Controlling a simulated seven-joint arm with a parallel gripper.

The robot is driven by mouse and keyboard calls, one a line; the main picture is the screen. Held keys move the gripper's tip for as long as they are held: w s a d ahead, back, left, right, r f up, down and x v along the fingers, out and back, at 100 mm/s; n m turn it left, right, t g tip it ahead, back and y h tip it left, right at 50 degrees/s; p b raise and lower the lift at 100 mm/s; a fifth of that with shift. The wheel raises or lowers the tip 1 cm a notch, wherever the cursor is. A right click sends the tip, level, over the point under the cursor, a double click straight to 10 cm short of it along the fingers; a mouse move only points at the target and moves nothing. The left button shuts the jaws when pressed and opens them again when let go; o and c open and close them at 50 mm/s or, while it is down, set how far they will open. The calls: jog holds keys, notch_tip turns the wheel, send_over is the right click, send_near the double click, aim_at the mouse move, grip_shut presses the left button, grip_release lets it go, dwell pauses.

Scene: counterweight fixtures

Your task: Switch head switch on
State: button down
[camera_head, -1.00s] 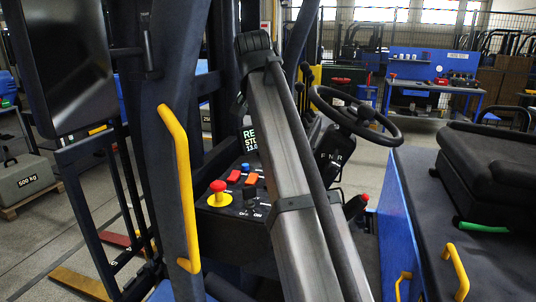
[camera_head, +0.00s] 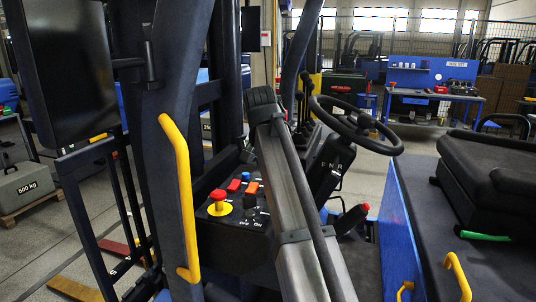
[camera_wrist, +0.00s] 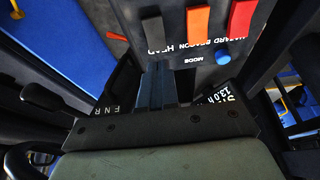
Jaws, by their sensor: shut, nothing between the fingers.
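The head switch (camera_wrist: 152,33) is a black rocker on the dark control panel (camera_wrist: 178,10), with a HEAD label beside it in the wrist view. My gripper (camera_wrist: 158,66) is shut and empty. Its fingertips point at the panel close to the HEAD label, just below the switch in the picture. I cannot tell whether they touch the panel. In the head view my arm hides the gripper and the head switch.
Beside the head switch are the orange beacon switch (camera_wrist: 198,22), the red hazard switch (camera_wrist: 241,17) and the blue mode knob (camera_wrist: 222,57). In the head view, a red button on a yellow base (camera_head: 219,203), the steering wheel (camera_head: 356,125) and a yellow handrail (camera_head: 180,195) stand around my arm.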

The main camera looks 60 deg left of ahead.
jog(key=shift+s+d+x, duration=0.1)
jog(key=shift+d+x, duration=0.05)
jog(key=shift+x, duration=0.9)
jog(key=shift+s+d+x, duration=0.1)
jog(key=shift+x, duration=0.9)
jog(key=shift+f, duration=0.15)
jog(key=shift+f, duration=0.1)
jog(key=shift+w+a+f, duration=0.15)
jog(key=shift+f, duration=0.05)
jog(key=shift+s+d, duration=0.2)
jog(key=shift+d, duration=0.05)
jog(key=shift+s+d, duration=0.45)
jog(key=shift+s, duration=0.05)
